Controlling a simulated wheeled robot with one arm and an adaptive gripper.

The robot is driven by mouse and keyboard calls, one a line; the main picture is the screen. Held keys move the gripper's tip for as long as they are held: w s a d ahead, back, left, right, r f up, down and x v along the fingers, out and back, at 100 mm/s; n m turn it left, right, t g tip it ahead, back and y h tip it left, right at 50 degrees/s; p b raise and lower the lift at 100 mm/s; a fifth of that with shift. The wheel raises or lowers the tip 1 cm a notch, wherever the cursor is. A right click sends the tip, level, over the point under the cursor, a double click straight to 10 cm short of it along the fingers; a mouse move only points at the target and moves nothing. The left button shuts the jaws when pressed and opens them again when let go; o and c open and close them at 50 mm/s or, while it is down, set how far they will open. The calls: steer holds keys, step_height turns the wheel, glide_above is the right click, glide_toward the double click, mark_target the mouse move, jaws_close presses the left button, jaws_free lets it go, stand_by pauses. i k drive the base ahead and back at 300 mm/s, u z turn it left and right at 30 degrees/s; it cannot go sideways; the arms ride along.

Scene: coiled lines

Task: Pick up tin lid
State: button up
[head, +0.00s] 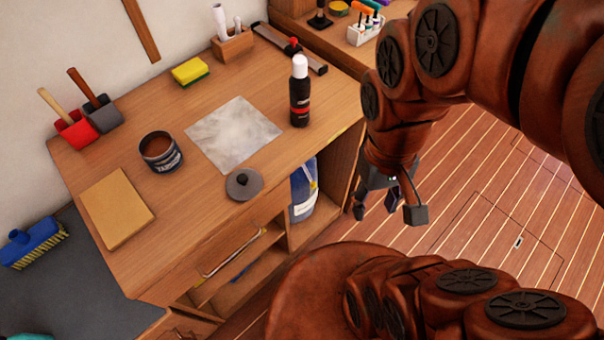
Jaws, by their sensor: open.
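The tin lid (244,184) is a small round grey disc with a dark knob on top. It lies flat on the wooden bench top (205,200) near its front edge, below a grey-white square sheet. An open dark tin (161,152) with brown contents stands to its left. My gripper (389,214) hangs to the right of the bench, in front of its side and over the plank floor in the picture. Its fingers are apart with nothing between them. It is well clear of the lid.
A black bottle with a white cap (300,90) stands upright behind the lid. The square sheet (233,133) lies flat. A tan block (116,208) lies at the left. A yellow sponge (190,71), a holder with rolls (232,44) and red and grey scoops (76,129) sit along the back.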

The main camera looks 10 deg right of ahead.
mark_target(244, 184)
steer(key=z, duration=0.05)
steer(key=k, duration=0.65)
steer(key=u, duration=1.1)
steer(key=i, duration=0.5)
steer(key=z, duration=0.05)
steer(key=k, duration=0.55)
steer(key=z, duration=0.9)
steer(key=i, duration=0.7)
steer(key=u, duration=0.9)
